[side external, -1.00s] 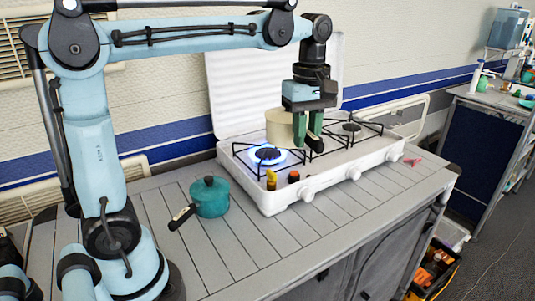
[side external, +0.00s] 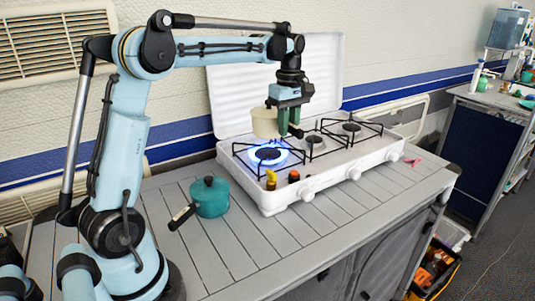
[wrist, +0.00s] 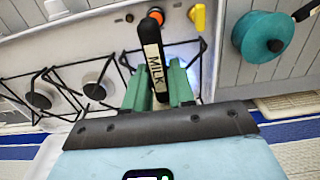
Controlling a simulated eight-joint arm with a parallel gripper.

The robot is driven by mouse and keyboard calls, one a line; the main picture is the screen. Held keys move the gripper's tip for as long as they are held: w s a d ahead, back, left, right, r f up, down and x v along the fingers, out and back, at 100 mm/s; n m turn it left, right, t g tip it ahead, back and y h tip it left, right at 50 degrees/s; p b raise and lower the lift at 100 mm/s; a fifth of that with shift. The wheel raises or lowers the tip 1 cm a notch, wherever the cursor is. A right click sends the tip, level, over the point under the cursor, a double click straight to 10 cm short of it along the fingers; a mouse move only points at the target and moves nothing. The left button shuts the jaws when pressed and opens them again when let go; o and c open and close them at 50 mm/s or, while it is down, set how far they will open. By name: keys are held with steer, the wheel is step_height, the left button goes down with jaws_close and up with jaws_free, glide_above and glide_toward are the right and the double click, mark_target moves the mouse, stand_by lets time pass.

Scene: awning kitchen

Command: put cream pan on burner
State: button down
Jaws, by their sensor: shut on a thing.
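The cream pan (side external: 266,122) is off the stove, held above the back of the lit left burner (side external: 268,155). My gripper (side external: 289,125) is shut on the pan's handle. In the wrist view the handle (wrist: 152,50) is black with a white "MILK" label and sits between the green fingers of my gripper (wrist: 158,88). The pan's body is hidden there. The lit burner shows a blue flame ring, and its glow shows beside the fingers in the wrist view.
A white stove (side external: 330,180) with an upright lid has bare middle (side external: 314,143) and right (side external: 350,126) burners under black grates. A teal lidded pot (side external: 209,197) stands on the counter left of the stove. The front counter is clear.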

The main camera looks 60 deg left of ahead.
steer(key=shift+a+f, duration=0.4)
steer(key=shift+f, duration=1.9)
steer(key=c, duration=1)
jaws_free()
steer(key=shift+f, duration=0.1)
steer(key=shift+o, duration=0.2)
